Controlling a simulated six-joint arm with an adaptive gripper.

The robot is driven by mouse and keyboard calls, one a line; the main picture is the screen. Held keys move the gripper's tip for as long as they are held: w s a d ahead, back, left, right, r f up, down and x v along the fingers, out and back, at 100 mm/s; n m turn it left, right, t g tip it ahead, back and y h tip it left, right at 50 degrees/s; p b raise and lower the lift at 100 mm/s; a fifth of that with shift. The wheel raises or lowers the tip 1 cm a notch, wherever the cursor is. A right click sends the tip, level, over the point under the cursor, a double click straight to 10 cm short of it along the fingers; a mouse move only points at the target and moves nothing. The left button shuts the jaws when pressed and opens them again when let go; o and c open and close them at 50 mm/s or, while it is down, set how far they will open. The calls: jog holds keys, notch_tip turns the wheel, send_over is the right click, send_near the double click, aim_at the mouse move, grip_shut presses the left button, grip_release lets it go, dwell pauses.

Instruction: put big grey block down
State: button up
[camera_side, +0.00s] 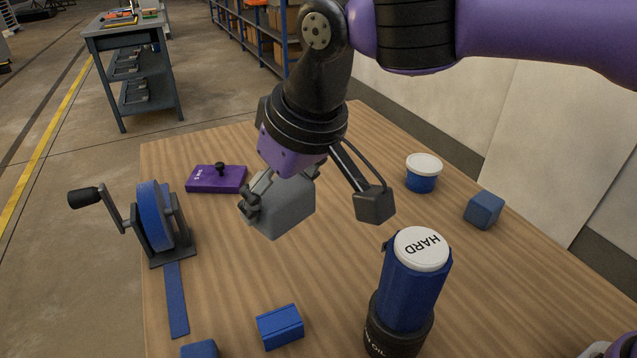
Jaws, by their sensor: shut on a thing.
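The big grey block (284,210) is held in my gripper (281,188), near the middle of the wooden table. The gripper points down and is shut on the block, with a finger showing at the block's left side and part of one at its upper right. The block is tilted and looks a little above the table top, though the gap under it is hard to judge.
On the table (225,270) stand a blue crank wheel (155,215), a purple box with a black knob (216,179), a white-lidded blue tub (423,173), a blue cube (484,209), a blue block (280,326) and a tall "HARD" cylinder (412,285).

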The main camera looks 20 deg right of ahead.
aim_at(269, 230)
jog(key=shift+s+a+f, duration=0.15)
jog(key=shift+s+a, duration=0.05)
jog(key=shift+a, duration=0.75)
notch_tip(269, 230, down, 5)
jog(key=shift+w+r, duration=0.1)
jog(key=shift+r, duration=0.05)
jog(key=w+d+f, duration=0.2)
jog(key=w, duration=0.1)
jog(key=w+d+f, duration=0.1)
jog(key=w+f, duration=0.2)
jog(key=w+d+f, duration=0.2)
jog(key=w, duration=0.2)
jog(key=shift+d+f, duration=0.2)
jog(key=shift+d, duration=0.1)
jog(key=shift+f, duration=1.95)
jog(key=shift+f, duration=0.15)
jog(key=o, duration=1)
jog(key=shift+o, duration=0.2)
